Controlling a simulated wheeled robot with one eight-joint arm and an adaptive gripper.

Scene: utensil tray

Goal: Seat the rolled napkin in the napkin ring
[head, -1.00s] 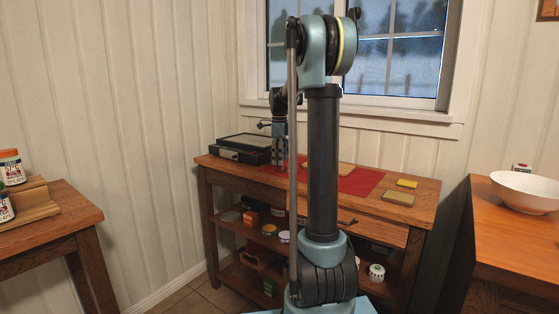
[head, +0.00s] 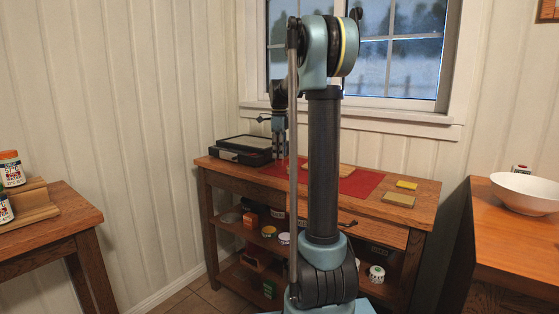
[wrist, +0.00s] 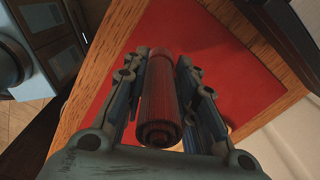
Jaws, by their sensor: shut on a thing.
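The rolled napkin (wrist: 161,100) is a dark red ribbed roll with a spiral end toward the wrist camera. My gripper (wrist: 163,65) is shut on it, one finger along each side, with the red mat (wrist: 230,50) behind. In the head view my gripper (head: 280,150) is at the mat's left part, beside the black tray, and the mat (head: 362,182) lies on the wooden table. The napkin cannot be made out there. I cannot identify the napkin ring; a small pale yellowish edge shows by the right finger in the wrist view.
A yellow block (head: 407,184) and a tan block (head: 398,200) lie at the right. A white bowl (head: 525,193) is on the right counter.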

